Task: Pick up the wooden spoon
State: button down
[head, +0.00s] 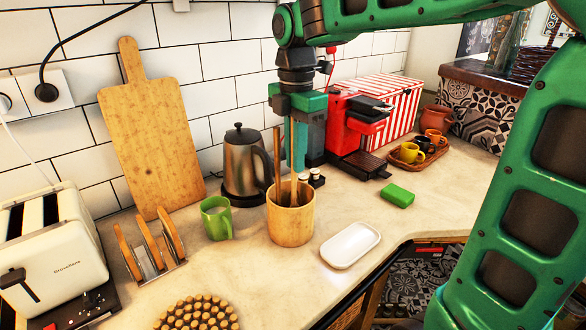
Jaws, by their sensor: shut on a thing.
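The wooden spoon (291,160) is a light, thin upright handle at the gripper, its lower end inside a round wooden pot (291,226) on the counter. My gripper (297,160) points down above the pot with its teal fingers shut on the spoon's handle. The spoon's head is hidden, either in the pot or behind its rim. A darker wooden utensil (277,152) leans in the same pot, just left of the spoon.
A steel kettle (243,165) stands behind the pot, with a green mug (216,218) to the left. A white dish (350,245) lies front right, a green sponge (398,195) beyond it. A red coffee machine (352,130) stands right of the gripper.

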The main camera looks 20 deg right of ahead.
notch_tip(320, 180, up, 12)
jog(key=shift+a+r, duration=0.1)
jog(key=shift+r, duration=1.2)
